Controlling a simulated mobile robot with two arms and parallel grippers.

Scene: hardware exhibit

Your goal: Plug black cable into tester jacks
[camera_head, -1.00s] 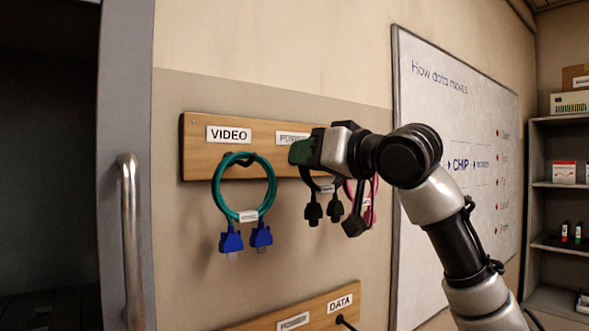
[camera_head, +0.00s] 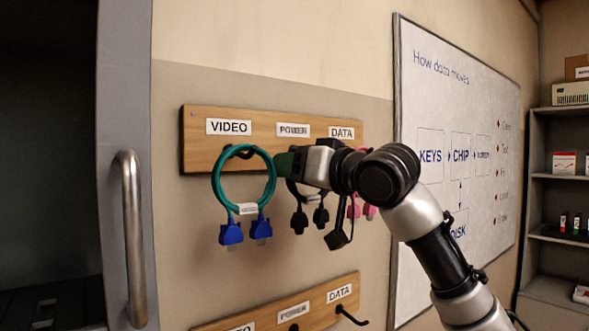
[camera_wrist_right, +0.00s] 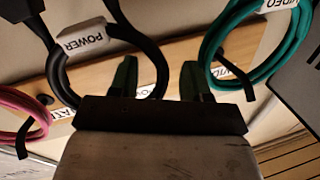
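The black cable (camera_head: 299,222) hangs as a loop under the POWER label, two black plugs down. My right gripper (camera_head: 285,163) is at the loop's upper left in the head view and hides its top and hook. In the right wrist view the right gripper (camera_wrist_right: 158,78) has its two green fingers apart. One finger is inside the black loop (camera_wrist_right: 154,62). The other is outside it, close to the teal cable (camera_wrist_right: 212,55). A black strand passes between them, not visibly clamped. The POWER tag (camera_wrist_right: 86,43) shows on the loop. No tester jacks and no left gripper are in view.
The teal VIDEO cable (camera_head: 217,187) with blue plugs hangs just left of the gripper. A pink cable (camera_head: 370,211) hangs to the right, partly behind my arm. A wooden board (camera_head: 200,160) carries them. A lower board (camera_head: 262,320) has an empty DATA hook (camera_head: 351,318).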

